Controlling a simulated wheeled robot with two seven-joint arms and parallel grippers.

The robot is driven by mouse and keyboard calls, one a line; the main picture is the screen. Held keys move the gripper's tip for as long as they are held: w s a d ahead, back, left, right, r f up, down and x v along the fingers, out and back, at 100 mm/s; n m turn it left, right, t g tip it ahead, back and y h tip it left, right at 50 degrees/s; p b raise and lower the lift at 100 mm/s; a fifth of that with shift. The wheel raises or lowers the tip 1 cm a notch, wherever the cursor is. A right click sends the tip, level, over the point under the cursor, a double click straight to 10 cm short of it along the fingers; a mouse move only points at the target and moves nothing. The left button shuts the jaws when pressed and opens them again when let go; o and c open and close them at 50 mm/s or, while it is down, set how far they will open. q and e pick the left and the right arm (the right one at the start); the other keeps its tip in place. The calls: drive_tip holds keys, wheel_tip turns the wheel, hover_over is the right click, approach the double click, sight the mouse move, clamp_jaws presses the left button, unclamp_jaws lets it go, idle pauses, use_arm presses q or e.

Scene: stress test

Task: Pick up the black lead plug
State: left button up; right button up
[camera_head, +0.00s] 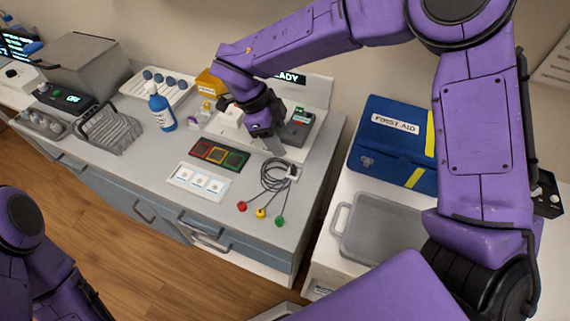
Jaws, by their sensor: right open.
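A coil of dark lead cable (276,177) lies on the grey worktop near its right end. Red (242,206), yellow (260,213) and green (280,221) lead ends spread from it toward the front. A small pale connector piece (293,172) sits at the coil's right side. I cannot make out a black plug for certain. My right gripper (274,144) points down just behind the coil, beside a grey device (300,125). It is open, and I see nothing held. My left arm shows only at the lower left; its gripper is out of view.
A panel with coloured squares (219,154) and a white card tray (199,182) lie left of the coil. A blue bottle (161,110) and wire basket (110,127) stand farther left. A blue first aid case (385,150) and grey tray (378,233) are right, past a gap.

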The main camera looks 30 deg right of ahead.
drive_tip(key=p, duration=0.1)
hover_over(293, 166)
drive_tip(key=a, duration=0.2)
wheel_tip(293, 166, down, 5)
drive_tip(key=p+x, duration=0.1)
drive_tip(key=x, duration=0.1)
drive_tip(key=w+p+x, duration=0.1)
drive_tip(key=x, duration=0.2)
drive_tip(key=shift+w+f, duration=0.1)
drive_tip(key=shift+f, duration=0.35)
clamp_jaws()
